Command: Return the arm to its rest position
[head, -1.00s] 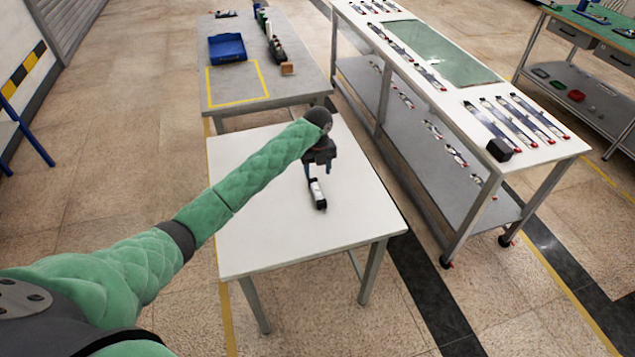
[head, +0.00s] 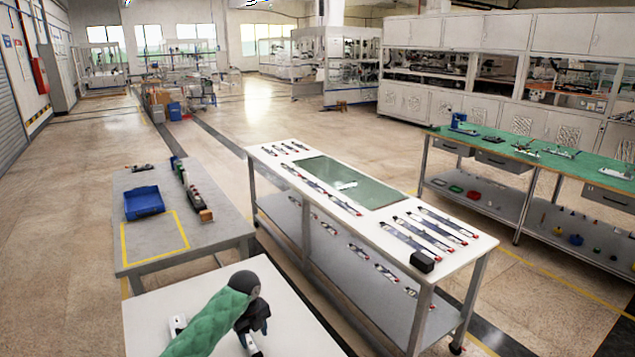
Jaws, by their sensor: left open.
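My left arm in its green sleeve comes in at the bottom of the head view. My left gripper (head: 254,330) is open, pointing down over the near white table (head: 285,310). A small white and black part (head: 252,348) shows just below the fingers, cut by the lower frame edge; I cannot tell whether they touch it. Another small whitish piece (head: 178,324) shows on the table left of the sleeve, partly hidden by it. My right gripper is out of view.
A grey table (head: 135,205) with a blue tray (head: 144,202) stands behind on the left. A long white bench (head: 460,240) with rows of parts, a green panel (head: 345,182) and a black block (head: 422,261) stands right. A green-topped bench (head: 490,145) is farther right. Open floor lies beyond.

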